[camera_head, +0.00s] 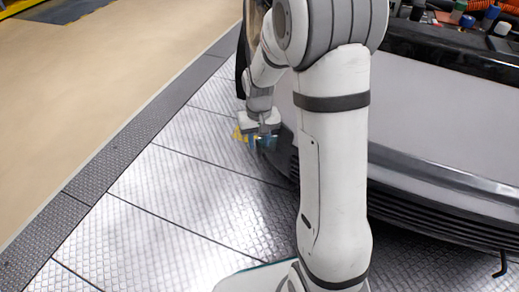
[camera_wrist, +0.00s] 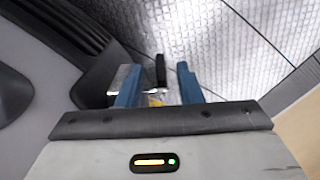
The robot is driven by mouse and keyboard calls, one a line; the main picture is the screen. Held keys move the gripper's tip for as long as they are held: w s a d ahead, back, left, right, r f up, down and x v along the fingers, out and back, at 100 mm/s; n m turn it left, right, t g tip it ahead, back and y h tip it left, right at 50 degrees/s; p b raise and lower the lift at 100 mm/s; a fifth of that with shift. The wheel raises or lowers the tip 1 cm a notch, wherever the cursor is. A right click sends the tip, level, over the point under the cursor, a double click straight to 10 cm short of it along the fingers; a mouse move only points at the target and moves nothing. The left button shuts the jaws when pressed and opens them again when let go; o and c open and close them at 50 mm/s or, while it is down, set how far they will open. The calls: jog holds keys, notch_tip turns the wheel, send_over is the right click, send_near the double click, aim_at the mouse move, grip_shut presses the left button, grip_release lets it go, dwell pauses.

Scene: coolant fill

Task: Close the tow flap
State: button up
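My gripper (camera_wrist: 157,84) shows in the wrist view as two blue fingers standing apart. A narrow black upright piece (camera_wrist: 160,70) shows between them, with gaps on both sides. A small silver-grey plate (camera_wrist: 118,78) shows beside the left finger, against the dark bumper trim; it may be the tow flap, but I cannot tell for sure. A bit of yellow (camera_wrist: 155,102) shows low between the fingers. In the head view my gripper (camera_head: 263,141) is low at the front corner of the car's bumper (camera_head: 285,147), with yellow (camera_head: 240,134) beside it; the flap is not discernible there.
The grey car (camera_head: 440,120) fills the right side, its engine bay open with bottles and caps (camera_head: 467,20) at the top. The dark grille (camera_head: 440,225) runs along its front. The metal-plate floor (camera_head: 150,215) to the left is clear. My arm hides part of the bumper.

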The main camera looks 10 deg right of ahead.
aim_at(260, 147)
jog(key=shift+f+b, duration=0.55)
jog(key=shift+f, duration=1.25)
grip_shut()
jog(key=shift+d, duration=0.15)
